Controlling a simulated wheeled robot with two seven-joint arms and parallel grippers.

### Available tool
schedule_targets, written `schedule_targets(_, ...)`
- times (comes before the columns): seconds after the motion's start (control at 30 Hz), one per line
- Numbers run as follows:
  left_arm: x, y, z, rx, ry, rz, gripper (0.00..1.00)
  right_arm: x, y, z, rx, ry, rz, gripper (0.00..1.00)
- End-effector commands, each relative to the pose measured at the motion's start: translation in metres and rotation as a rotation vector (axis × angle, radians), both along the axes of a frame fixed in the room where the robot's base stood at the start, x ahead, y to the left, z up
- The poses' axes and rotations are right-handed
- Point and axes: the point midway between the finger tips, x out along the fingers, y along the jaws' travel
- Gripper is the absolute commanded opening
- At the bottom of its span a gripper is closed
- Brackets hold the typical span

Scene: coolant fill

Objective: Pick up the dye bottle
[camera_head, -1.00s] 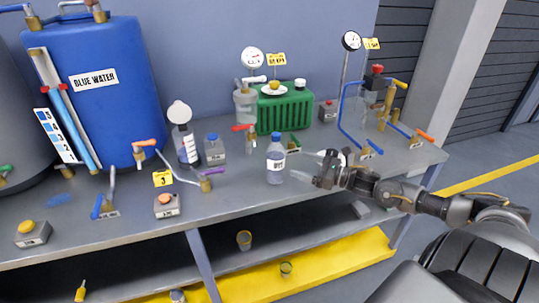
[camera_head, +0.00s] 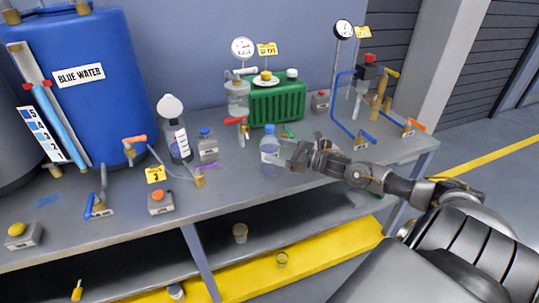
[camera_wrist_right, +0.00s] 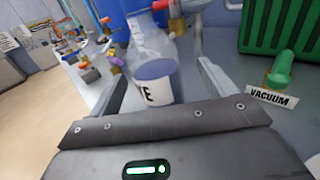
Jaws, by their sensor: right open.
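The dye bottle (camera_head: 270,153) is a small clear bottle with a blue cap and a white label. It stands upright on the grey bench near its front edge. My right gripper (camera_head: 287,156) is open and low over the bench, just right of the bottle. In the right wrist view the dye bottle (camera_wrist_right: 157,88) shows between the two spread fingers of my right gripper (camera_wrist_right: 160,75), with part of its label readable as "E". I cannot tell whether either finger touches it. My left gripper is not in view.
A red-handled valve (camera_head: 240,122) and a green radiator (camera_head: 277,103) stand behind the bottle. A small green valve with a "VACUUM" label (camera_wrist_right: 272,97) is close beside the right finger. Another blue-capped bottle (camera_head: 208,147) stands farther left. Bench in front is fairly clear.

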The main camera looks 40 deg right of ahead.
Motion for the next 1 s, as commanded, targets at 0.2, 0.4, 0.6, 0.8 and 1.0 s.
schedule_targets(0.2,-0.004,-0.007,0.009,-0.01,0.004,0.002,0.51,0.014,0.01,0.002,0.004,-0.005,0.0,0.83)
schedule_targets(0.4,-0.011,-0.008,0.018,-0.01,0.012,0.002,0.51,0.037,0.024,-0.002,0.003,-0.004,-0.001,0.83)
schedule_targets(0.6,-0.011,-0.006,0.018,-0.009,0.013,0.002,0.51,0.045,0.028,-0.004,0.0,-0.001,0.0,0.83)
schedule_targets(0.8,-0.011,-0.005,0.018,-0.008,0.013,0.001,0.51,0.044,0.028,-0.004,0.0,-0.001,0.001,0.78)
schedule_targets(1.0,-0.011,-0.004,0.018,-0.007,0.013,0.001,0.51,0.044,0.028,-0.004,0.0,-0.001,0.001,0.51)
